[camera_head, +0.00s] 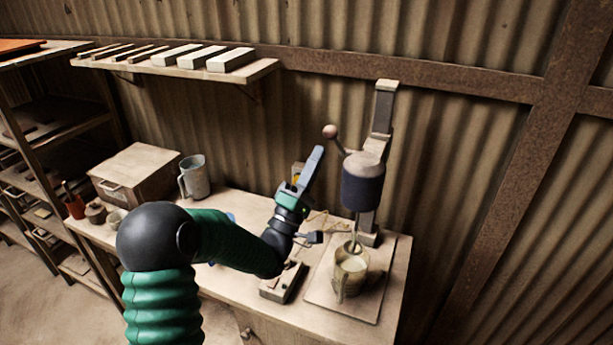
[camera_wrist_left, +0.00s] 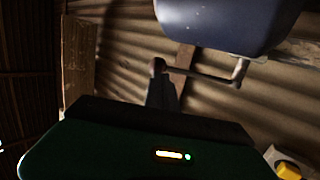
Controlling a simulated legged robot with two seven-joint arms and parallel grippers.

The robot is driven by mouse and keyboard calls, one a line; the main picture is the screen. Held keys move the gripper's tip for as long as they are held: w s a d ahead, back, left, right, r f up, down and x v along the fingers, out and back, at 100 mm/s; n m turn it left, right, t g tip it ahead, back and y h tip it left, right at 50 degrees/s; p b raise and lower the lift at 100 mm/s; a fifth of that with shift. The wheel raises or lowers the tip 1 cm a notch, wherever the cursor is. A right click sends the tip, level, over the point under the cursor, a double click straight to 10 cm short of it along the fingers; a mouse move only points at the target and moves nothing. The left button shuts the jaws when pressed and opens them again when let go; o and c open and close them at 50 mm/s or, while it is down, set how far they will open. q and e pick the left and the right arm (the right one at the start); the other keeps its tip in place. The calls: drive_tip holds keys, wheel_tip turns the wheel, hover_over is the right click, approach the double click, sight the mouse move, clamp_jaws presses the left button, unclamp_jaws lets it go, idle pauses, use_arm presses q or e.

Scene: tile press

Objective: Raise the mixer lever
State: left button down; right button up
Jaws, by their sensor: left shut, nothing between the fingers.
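The mixer (camera_head: 362,182) has a dark purple-grey head on a tall upright post at the right of the workbench. Its lever (camera_head: 330,132) ends in a reddish ball knob and points up and left from the head. My left gripper (camera_head: 318,152) is shut and empty, pointing up just below and left of the knob; a small gap seems to separate them. In the left wrist view the mixer head (camera_wrist_left: 225,22) fills the upper right, and my gripper's dark finger (camera_wrist_left: 162,92) points toward it. My right gripper is out of view.
A jug (camera_head: 350,272) stands under the mixer on a board (camera_head: 325,298). A metal pitcher (camera_head: 195,178) and a wooden box (camera_head: 135,172) stand at the bench's left. A wall shelf (camera_head: 175,68) holds several pale blocks. The corrugated wall is close behind the mixer.

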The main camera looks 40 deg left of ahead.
use_arm(q)
drive_tip(key=shift+w+d+r, duration=0.45)
drive_tip(key=shift+w+r, duration=0.25)
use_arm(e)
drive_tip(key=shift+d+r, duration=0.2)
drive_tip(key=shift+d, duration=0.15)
